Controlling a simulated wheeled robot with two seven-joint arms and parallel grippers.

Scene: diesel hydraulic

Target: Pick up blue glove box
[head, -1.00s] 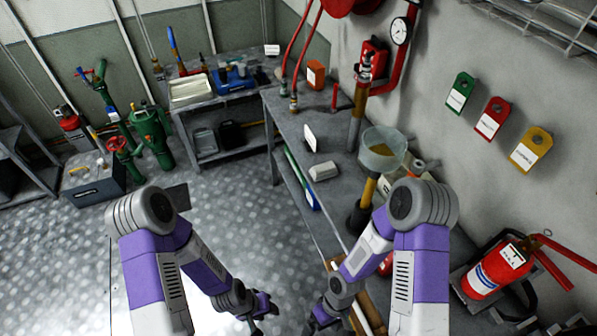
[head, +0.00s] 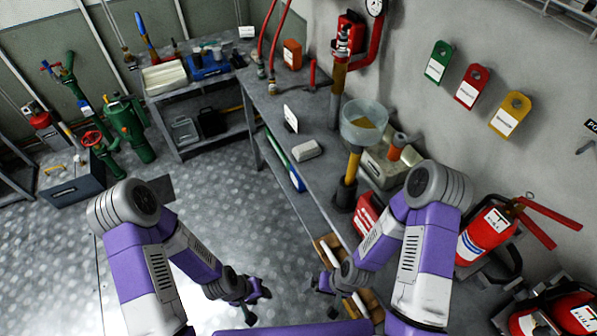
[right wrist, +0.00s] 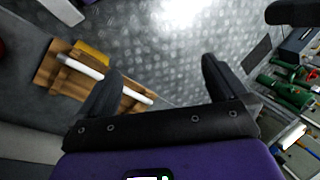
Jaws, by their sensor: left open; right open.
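No box clearly marked as a glove box can be made out. A blue item (head: 208,66) sits on the back workbench in the head view, with small things around it. A small blue and white item (head: 297,180) shows at the side of the long bench, mostly hidden below its top. I cannot tell which of them is the glove box. My left gripper (head: 256,291) is open and empty over the floor, well short of both. My right gripper (head: 326,284) is open and empty beside the bench's near end; its fingers also show in the right wrist view (right wrist: 162,68).
The long bench (head: 322,172) carries a clear funnel (head: 364,124) and a grey block (head: 306,150). A wooden rack with white rods (head: 349,285) is close to my right gripper. Red extinguishers (head: 486,238) stand at the right. The metal floor (head: 225,200) left of the bench is clear.

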